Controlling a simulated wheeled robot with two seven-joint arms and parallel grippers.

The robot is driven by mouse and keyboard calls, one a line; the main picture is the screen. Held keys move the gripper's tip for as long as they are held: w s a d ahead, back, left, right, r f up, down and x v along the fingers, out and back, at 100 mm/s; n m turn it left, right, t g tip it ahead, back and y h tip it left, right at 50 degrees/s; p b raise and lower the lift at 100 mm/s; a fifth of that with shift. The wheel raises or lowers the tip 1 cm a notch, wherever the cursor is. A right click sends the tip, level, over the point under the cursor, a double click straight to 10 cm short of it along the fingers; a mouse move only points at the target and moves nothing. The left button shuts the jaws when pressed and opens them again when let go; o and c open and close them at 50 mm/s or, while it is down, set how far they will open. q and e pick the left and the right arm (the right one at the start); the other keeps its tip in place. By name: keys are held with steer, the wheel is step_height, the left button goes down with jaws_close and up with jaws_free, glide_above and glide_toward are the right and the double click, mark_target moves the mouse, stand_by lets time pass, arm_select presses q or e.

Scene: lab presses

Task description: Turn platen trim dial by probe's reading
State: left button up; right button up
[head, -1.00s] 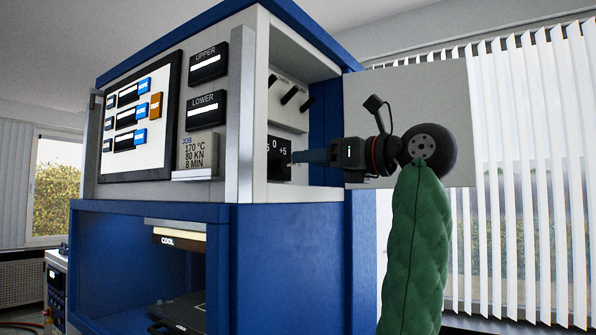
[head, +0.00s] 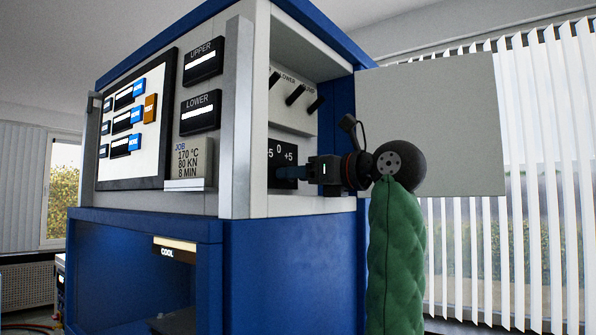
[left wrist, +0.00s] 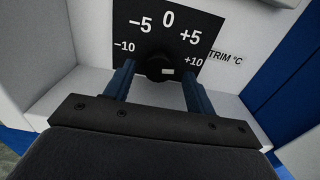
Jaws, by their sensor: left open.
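The black trim dial plate (head: 281,153) sits low in the press's open side bay and is partly covered by my left gripper (head: 278,172). In the left wrist view the trim plate (left wrist: 150,20) reads -10, -5, 0, +5, +10, with "TRIM °C" beside it. The round black dial knob (left wrist: 155,66) carries a white mark at its lower right, toward the +10 side. My left gripper (left wrist: 158,88) is open, with one blue finger on each side of the knob; I cannot tell whether they touch it. My right gripper is not in view. I cannot identify a probe.
UPPER (head: 202,61) and LOWER (head: 200,112) displays are too bright to read. The JOB label (head: 193,162) reads 170 °C, 80 kN, 8 min. Small black levers (head: 295,95) sit above the dial. A grey panel (head: 440,120) stands right of the bay, behind my arm.

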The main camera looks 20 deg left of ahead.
arm_select(q)
steer(key=shift+a, duration=0.35)
steer(key=shift+w, duration=0.1)
steer(key=shift+c, duration=0.2)
steer(key=c, duration=0.9)
